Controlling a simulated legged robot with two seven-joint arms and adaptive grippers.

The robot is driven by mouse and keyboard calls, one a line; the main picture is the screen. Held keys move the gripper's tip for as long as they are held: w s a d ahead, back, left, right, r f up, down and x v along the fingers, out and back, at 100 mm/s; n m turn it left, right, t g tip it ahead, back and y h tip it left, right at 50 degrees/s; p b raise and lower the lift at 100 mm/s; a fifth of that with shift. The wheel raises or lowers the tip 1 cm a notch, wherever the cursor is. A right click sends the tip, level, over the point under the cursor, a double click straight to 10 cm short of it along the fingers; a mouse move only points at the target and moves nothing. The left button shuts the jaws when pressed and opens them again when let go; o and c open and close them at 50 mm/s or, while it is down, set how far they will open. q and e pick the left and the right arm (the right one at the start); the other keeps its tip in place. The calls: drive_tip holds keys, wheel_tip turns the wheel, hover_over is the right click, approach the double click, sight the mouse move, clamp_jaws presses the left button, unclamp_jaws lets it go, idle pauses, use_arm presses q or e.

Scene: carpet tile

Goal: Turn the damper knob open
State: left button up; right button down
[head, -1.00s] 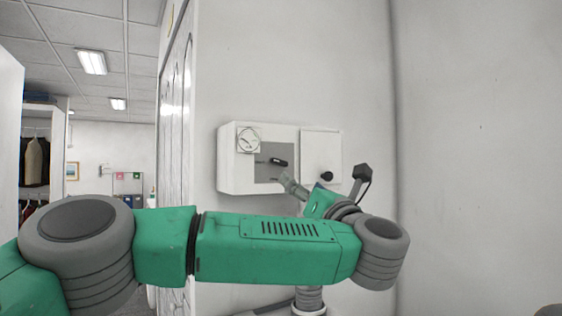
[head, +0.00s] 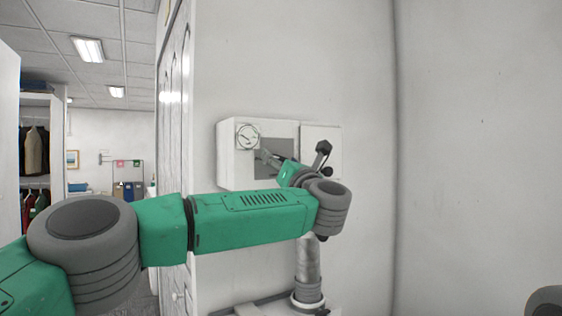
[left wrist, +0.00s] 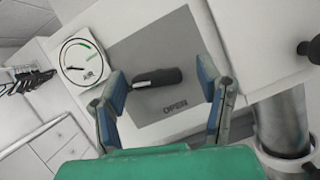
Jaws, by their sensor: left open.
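The damper knob (left wrist: 157,78) is a black lever on a grey plate (left wrist: 150,48) with the word OPEN printed below it. The plate is on a white wall box (head: 228,165). In the left wrist view my left gripper (left wrist: 168,88) is open, with one blue-padded finger on each side of the knob. The knob's narrow end points toward the left finger; whether either finger touches it I cannot tell. In the head view my left gripper (head: 262,156) is in front of the plate and hides the knob. My right gripper is not in view.
A round AIR gauge (left wrist: 82,62) is at the box's upper left; it also shows in the head view (head: 248,135). A second black knob (left wrist: 314,48) is on the white panel to the right. A metal pipe (left wrist: 283,122) is below the box.

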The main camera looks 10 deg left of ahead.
use_arm(q)
drive_tip(key=c, duration=1.1)
drive_tip(key=shift+c, duration=0.2)
